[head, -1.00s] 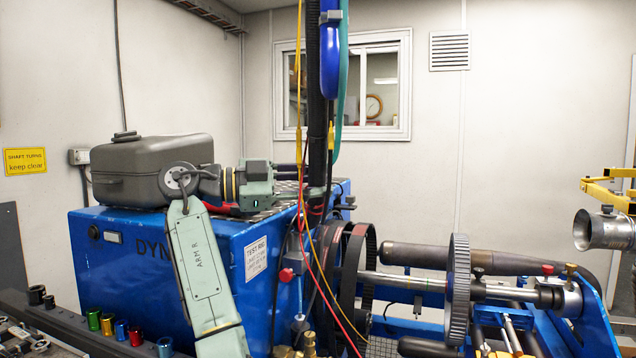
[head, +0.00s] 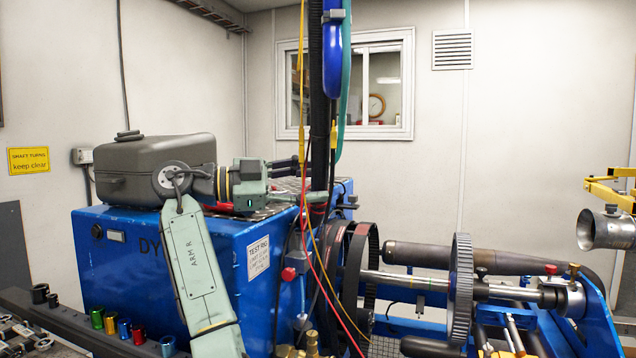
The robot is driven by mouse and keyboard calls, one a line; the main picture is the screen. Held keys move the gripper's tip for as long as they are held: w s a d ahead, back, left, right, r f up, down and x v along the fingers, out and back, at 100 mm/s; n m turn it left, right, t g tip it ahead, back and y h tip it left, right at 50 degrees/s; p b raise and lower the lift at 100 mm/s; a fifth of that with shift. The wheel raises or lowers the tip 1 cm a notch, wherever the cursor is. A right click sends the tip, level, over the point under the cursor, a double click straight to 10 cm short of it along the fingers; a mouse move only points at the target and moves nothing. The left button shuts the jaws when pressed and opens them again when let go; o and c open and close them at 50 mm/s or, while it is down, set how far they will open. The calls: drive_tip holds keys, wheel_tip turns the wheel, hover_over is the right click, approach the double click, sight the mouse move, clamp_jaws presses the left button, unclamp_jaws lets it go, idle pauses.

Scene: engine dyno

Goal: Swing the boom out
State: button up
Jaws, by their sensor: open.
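A yellow boom (head: 603,190) shows at the right edge, cut off by the frame. A silver flared nozzle (head: 608,229) hangs under it, its wide mouth facing left. My gripper (head: 300,167) is at the end of my pale green arm, left of centre, above the blue dyno housing. Its dark fingers point right and reach close to the hanging black hose; I cannot tell whether they touch it. They look empty. The gripper is far to the left of the boom, with the shaft rig between them in the picture.
The blue test rig (head: 175,260) carries a grey case (head: 155,165). Black (head: 320,110), blue and teal hoses with red and yellow cables hang at centre. A geared shaft (head: 460,290) runs rightward. Coloured sockets (head: 110,323) line a rail at lower left. Open wall space lies behind.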

drive_tip(key=v, duration=1)
drive_tip(key=shift+a, duration=0.25)
drive_tip(key=shift+s+f, duration=0.1)
drive_tip(key=shift+s, duration=0.1)
